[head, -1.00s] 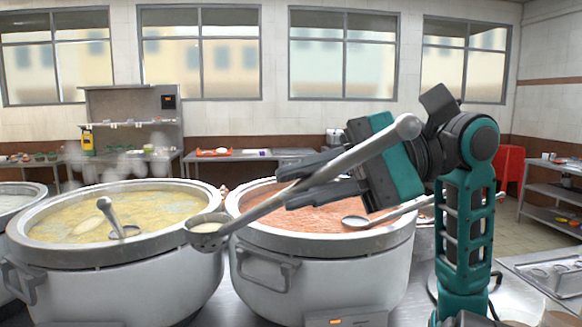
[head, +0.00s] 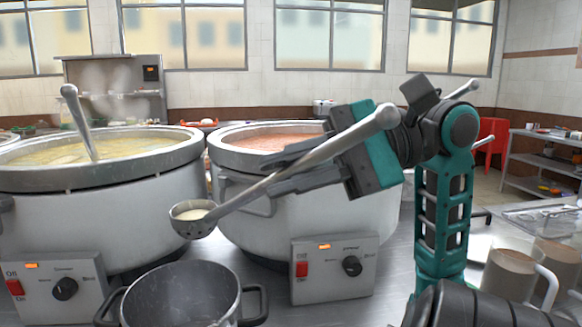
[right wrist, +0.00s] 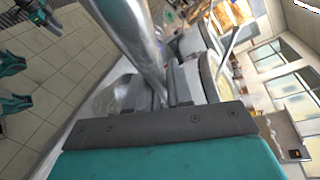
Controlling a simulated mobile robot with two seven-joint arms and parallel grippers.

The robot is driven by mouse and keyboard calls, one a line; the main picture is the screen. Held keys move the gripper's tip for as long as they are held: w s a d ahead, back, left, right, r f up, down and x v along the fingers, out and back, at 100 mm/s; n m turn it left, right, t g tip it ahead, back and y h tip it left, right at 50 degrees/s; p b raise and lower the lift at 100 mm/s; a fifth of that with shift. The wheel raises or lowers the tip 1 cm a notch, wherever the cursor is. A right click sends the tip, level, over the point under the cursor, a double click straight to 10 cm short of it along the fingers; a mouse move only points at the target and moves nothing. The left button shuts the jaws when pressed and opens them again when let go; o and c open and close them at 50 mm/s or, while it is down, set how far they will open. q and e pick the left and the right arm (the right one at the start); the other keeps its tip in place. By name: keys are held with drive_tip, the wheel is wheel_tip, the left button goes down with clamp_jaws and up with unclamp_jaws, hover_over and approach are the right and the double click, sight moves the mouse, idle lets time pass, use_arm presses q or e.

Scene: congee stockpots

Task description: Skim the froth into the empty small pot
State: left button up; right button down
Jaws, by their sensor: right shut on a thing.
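My right gripper (head: 285,172) is shut on the handle of a metal ladle (head: 316,151). The ladle's bowl holds pale froth (head: 191,214) and hangs in front of the gap between the two large pots. The empty small pot (head: 184,294) stands below and in front, dark inside, with two side handles; its lower part is cut off by the frame. The bowl is above its far rim, apart from it. In the right wrist view the ladle's handle (right wrist: 135,35) rises from the jaws. My left gripper is not in the head view.
A large pot of yellow congee (head: 95,153) with a ladle in it stands at left; one with reddish content (head: 270,140) stands at centre. Control boxes (head: 334,268) front them. Steel counter (head: 385,290) is bare between.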

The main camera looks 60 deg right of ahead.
wheel_tip(320, 180, down, 5)
drive_tip(key=b, duration=0.3)
drive_tip(key=shift+r, duration=0.15)
drive_tip(key=shift+f, duration=0.45)
drive_tip(key=shift+d+f+n+g+h+p, duration=0.1)
drive_tip(key=shift+f+n+g+h+p, duration=0.1)
drive_tip(key=shift+n+g, duration=0.45)
drive_tip(key=shift+d+f+n+g+h+p, duration=0.15)
drive_tip(key=shift+n+g, duration=0.3)
drive_tip(key=shift+n, duration=0.3)
